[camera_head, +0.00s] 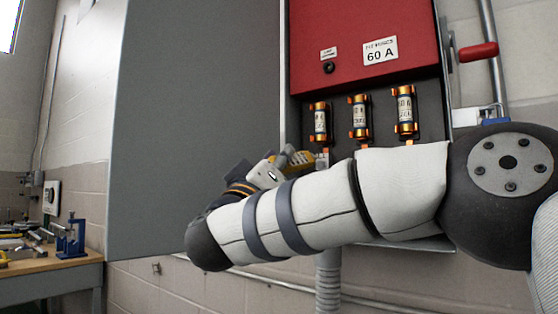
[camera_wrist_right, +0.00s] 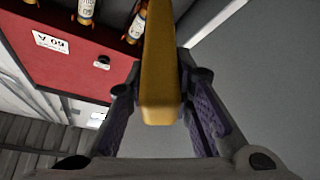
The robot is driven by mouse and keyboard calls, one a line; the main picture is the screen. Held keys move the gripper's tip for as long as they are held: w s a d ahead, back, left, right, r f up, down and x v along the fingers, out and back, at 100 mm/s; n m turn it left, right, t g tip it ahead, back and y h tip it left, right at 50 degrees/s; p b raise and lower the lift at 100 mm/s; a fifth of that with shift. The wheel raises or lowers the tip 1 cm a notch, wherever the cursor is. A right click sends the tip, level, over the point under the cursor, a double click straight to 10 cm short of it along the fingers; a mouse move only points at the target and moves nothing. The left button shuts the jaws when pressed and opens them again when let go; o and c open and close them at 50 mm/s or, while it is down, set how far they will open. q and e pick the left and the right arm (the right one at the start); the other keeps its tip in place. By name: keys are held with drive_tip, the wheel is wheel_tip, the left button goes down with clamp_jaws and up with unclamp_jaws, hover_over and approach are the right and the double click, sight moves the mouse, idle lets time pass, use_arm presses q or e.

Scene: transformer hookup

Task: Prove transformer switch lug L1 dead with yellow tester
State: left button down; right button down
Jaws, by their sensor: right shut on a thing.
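The yellow tester (camera_head: 300,158) is in my right gripper (camera_head: 272,168), just below the left fuse of the switch box. In the right wrist view the tester (camera_wrist_right: 159,80) stands between both fingers of my right gripper (camera_wrist_right: 158,100), which is shut on it. The switch box (camera_head: 365,40) has a red panel over a dark interior with three fuses, left (camera_head: 319,122), middle (camera_head: 359,116) and right (camera_head: 404,110). Copper parts show under the fuses. The tester's tip is close to the left one; I cannot tell whether they touch. My forearm hides the lower box. My left gripper is out of view.
A large grey door panel (camera_head: 195,110) stands left of the box. A red handle (camera_head: 478,52) projects at the box's right side. A grey conduit (camera_head: 328,285) runs down below the box. A workbench (camera_head: 50,268) with a blue vise (camera_head: 72,238) is at the far left.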

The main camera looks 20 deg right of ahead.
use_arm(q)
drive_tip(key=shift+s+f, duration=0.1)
use_arm(e)
drive_tip(key=shift+w+d, duration=0.35)
drive_tip(key=shift+d, duration=0.1)
idle(1.0)
